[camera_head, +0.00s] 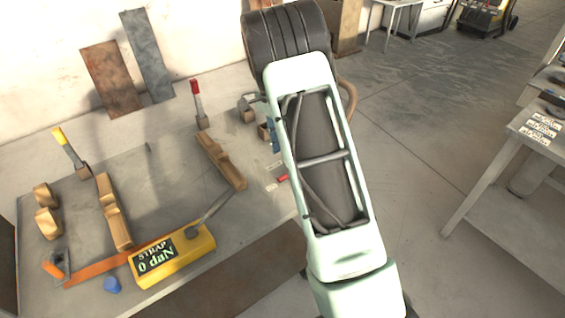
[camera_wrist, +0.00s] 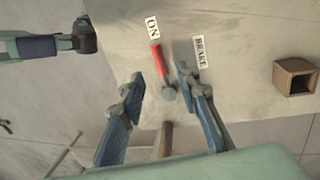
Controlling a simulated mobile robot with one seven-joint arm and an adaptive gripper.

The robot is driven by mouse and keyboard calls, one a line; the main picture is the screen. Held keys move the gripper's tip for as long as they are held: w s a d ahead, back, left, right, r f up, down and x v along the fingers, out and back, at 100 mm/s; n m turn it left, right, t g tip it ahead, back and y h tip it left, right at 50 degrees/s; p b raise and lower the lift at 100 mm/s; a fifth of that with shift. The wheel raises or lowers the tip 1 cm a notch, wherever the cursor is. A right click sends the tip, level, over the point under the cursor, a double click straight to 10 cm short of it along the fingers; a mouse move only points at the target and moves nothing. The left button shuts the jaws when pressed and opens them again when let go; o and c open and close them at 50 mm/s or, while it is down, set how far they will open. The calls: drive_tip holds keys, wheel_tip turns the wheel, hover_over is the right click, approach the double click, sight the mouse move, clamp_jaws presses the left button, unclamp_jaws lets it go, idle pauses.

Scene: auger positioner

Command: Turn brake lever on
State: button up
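The brake lever (camera_wrist: 157,60) shows in the wrist view with a red grip and a grey metal end. It lies between a white ON label (camera_wrist: 152,27) and a white BRAKE label (camera_wrist: 200,52). My gripper (camera_wrist: 159,76) is open, with one blue-padded finger on each side of the lever in the picture. I see no finger touching it, and the depth gap is hard to judge. In the head view, a small red piece (camera_head: 283,178), likely the lever's grip, shows beside my arm. My arm hides most of that area there.
A wooden box (camera_wrist: 296,77) stands right of the lever in the wrist view. In the head view, the grey bench (camera_head: 165,165) carries a yellow STRAP 0 daN unit (camera_head: 190,255), a red-tipped lever (camera_head: 197,100), a yellow-tipped lever (camera_head: 68,150) and wooden blocks (camera_head: 112,212).

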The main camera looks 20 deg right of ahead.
drive_tip(key=shift+w+a+r, duration=0.1)
drive_tip(key=shift+w+r, duration=0.1)
drive_tip(key=shift+r, duration=0.8)
drive_tip(key=shift+w+a+r, duration=0.1)
drive_tip(key=shift+w+r, duration=0.1)
drive_tip(key=shift+r, duration=0.75)
drive_tip(key=shift+d, duration=0.1)
